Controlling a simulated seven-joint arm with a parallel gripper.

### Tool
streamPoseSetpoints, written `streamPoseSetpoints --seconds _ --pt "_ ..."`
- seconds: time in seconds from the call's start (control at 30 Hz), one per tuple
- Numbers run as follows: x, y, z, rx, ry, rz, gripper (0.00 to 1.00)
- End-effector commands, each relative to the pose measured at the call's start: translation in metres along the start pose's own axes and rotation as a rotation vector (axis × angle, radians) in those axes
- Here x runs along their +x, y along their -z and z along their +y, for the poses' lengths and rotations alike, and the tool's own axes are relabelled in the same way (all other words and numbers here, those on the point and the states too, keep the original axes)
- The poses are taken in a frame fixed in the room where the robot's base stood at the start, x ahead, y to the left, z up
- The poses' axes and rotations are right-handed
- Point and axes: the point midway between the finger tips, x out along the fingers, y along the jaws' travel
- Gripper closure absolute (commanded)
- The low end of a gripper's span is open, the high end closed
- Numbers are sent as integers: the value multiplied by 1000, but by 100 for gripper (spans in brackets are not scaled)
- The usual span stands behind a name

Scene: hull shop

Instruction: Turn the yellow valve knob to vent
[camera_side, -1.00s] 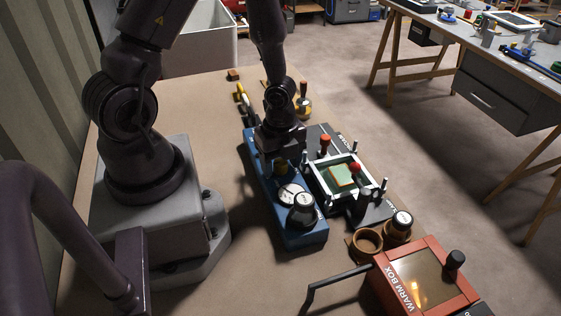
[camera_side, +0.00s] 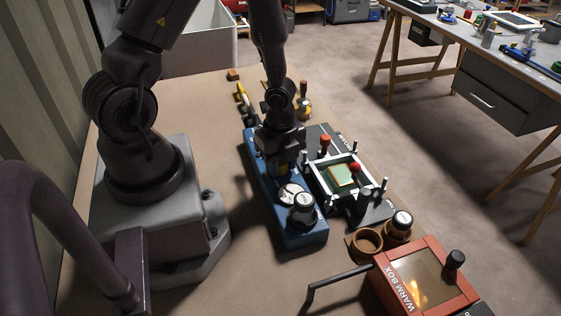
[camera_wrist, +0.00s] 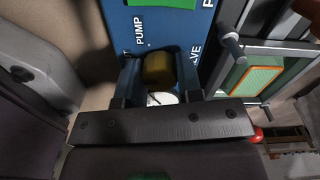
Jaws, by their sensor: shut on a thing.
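The yellow valve knob (camera_wrist: 158,68) sits on the blue pump panel (camera_wrist: 170,25), between the two fingers of my gripper (camera_wrist: 160,75) in the wrist view. The fingers are shut on the knob from both sides. In the side view my gripper (camera_side: 281,160) points down over the blue panel (camera_side: 304,238), and its fingers and the arm mostly hide the knob. The panel lettering "PUMP" shows in the wrist view, but the marks around the knob are partly covered, so I cannot tell the knob's setting.
A white gauge (camera_side: 291,195) and a dark round fitting (camera_side: 302,209) sit on the panel nearer the camera. A clamp frame (camera_side: 318,187) with red-topped levers stands close on the right. The red warm box (camera_side: 427,278) and a brown ring (camera_side: 366,242) stand at the front right.

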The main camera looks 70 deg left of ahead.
Motion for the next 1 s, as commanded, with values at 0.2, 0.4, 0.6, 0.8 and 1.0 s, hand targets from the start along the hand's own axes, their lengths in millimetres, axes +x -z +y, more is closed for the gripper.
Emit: streamPoseSetpoints --seconds 0.2,0.4,0.6,0.8,1.0 --pt "-1 0 0 -147 2 0 90" --pt "-1 0 0 -333 2 -1 90" --pt "-1 0 0 -524 2 -1 90" --pt "-1 0 0 -700 2 0 90" --pt "-1 0 0 -839 2 1 90"
